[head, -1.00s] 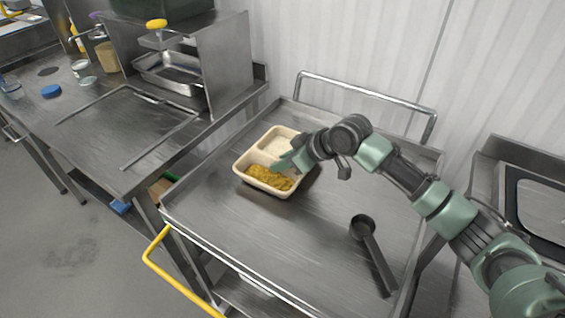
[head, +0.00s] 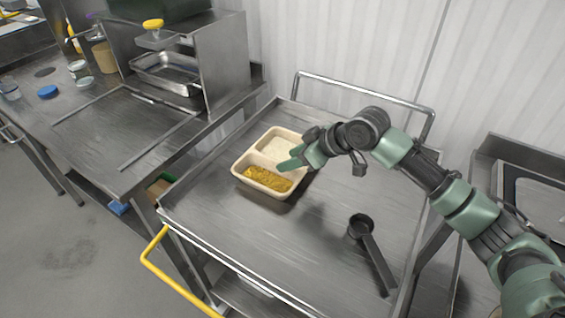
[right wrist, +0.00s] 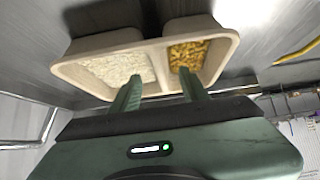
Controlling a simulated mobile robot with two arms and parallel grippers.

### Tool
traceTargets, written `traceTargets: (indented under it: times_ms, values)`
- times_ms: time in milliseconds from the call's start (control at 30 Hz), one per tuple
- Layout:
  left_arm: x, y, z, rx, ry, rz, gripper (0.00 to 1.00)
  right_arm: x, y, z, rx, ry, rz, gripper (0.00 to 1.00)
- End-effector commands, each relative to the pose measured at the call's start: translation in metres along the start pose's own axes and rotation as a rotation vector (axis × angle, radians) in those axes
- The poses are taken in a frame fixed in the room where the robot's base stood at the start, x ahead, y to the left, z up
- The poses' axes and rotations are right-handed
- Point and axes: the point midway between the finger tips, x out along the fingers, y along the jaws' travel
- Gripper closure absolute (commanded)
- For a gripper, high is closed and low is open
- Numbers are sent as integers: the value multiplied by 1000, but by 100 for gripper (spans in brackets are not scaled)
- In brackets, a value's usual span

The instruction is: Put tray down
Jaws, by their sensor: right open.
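The cream tray (head: 240,170) sits on the metal cart top, left of its middle. One compartment holds white rice (head: 279,146) and another holds a yellow-brown food (head: 268,179). My right gripper (head: 290,164) is at the tray's right side in the head view, its fingertips over or close to the rim. In the right wrist view the two green fingers (right wrist: 160,88) are spread apart, with the tray (right wrist: 100,43) just beyond them. I cannot tell whether a finger touches the tray. My left gripper is not in view.
A black scoop (head: 372,255) lies on the cart top (head: 300,240) at the right front. A raised rail (head: 365,92) runs along the cart's back and a yellow handle (head: 170,275) is at the front left. A metal counter (head: 120,130) stands to the left. The cart's front middle is clear.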

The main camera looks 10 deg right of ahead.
Motion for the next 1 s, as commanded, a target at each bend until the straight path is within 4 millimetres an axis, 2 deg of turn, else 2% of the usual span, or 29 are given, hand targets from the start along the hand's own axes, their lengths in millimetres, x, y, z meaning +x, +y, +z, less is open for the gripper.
traceTargets:
  times_ms: [33,200,400,1000]
  values:
    - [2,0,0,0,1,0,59,-12,0,1,-4,-2,3,55]
    - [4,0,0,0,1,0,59,-46,0,1,-3,-1,2,55]
    - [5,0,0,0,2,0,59,-68,0,0,-2,-1,1,55]
    - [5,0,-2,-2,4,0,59,-72,-1,0,-1,-1,-1,55]
